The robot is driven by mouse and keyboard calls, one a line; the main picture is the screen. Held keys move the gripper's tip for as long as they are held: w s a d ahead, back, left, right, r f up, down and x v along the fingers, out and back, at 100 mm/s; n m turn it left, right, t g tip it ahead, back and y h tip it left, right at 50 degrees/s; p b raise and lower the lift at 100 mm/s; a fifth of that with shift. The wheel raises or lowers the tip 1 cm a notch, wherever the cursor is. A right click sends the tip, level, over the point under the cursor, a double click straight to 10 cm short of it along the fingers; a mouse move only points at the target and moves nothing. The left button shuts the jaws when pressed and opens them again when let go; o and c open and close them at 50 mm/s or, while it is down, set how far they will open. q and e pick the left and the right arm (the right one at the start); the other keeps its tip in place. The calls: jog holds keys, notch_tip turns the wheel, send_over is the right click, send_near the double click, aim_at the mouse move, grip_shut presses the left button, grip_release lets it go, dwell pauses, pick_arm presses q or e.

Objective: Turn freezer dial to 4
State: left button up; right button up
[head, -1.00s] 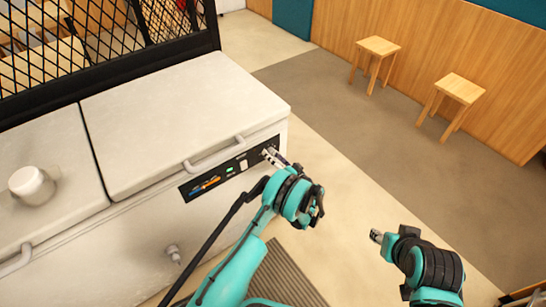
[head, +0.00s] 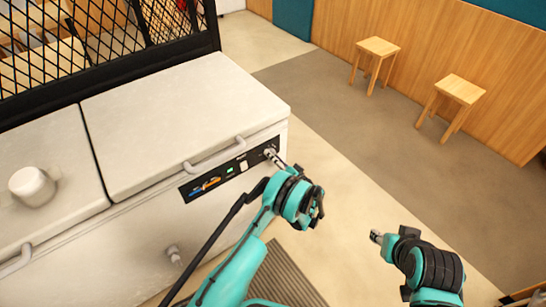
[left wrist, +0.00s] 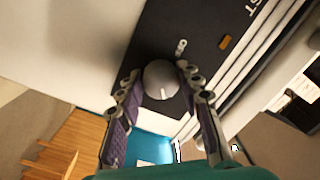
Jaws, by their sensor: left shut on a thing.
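The chest freezer (head: 175,115) is white, with a black control panel (head: 214,180) on its front. The freezer dial (left wrist: 159,80) is a round grey knob at the panel's right end, with a light mark on its lower edge in the left wrist view. My left gripper (head: 271,154) is at the dial, its fingers on either side, shut on it. In the head view the gripper mostly hides the dial. The dial's numbers cannot be read. My right gripper (head: 376,237) is out over the floor, away from the freezer; its fingers are too small to judge.
A white round container (head: 32,186) stands on the left lid. A handle (head: 213,155) runs along the right lid's front edge. A black mesh partition (head: 100,45) stands behind the freezer. Two wooden stools (head: 376,62) stand by the far wall.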

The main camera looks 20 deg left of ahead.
pick_arm(q)
jog(key=m, duration=0.5)
jog(key=shift+m, duration=0.3)
dwell(0.4)
jog(key=o, duration=1.2)
jog(key=shift+c, duration=0.2)
jog(key=v, duration=1.2)
jog(key=shift+f, duration=0.15)
